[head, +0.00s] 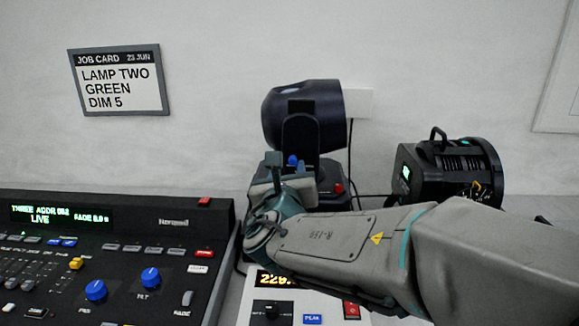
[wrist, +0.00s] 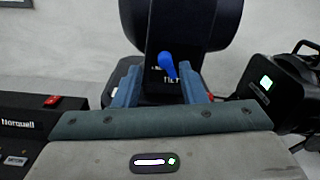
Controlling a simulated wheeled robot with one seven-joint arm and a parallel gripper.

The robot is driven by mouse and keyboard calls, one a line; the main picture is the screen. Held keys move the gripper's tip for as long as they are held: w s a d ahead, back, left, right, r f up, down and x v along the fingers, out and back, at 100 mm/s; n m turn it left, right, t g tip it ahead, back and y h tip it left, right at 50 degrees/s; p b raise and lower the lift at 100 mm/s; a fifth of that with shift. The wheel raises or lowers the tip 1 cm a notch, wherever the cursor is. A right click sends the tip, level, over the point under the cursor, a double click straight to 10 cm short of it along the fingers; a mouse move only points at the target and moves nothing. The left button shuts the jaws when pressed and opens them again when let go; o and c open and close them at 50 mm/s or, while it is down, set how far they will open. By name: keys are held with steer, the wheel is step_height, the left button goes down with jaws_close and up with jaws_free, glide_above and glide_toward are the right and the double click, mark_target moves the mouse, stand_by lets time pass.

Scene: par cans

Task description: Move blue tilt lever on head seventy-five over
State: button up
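The dark moving-head lamp (head: 305,112) stands behind the desk against the wall. Its blue tilt lever (head: 292,160) shows low on its front, just beyond my gripper (head: 274,172). In the wrist view the lever (wrist: 168,65) has a round knob and leans up and to the left, above a partly hidden TILT label. My gripper (wrist: 162,82) is open there, one finger on each side of the lever in the picture, with a gap to both. I cannot tell whether the fingertips reach as far as the lever. No number seventy-five is readable on the lamp.
A black par can (head: 450,170) stands right of the lamp, and a red knob (head: 338,188) sits on the lamp's base. The lighting console (head: 110,255) is at left. A white box with a display (head: 262,310) lies below my arm. A job card (head: 120,80) hangs on the wall.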

mark_target(290, 163)
steer(key=shift+w+d, duration=0.1)
steer(key=shift+w, duration=1.55)
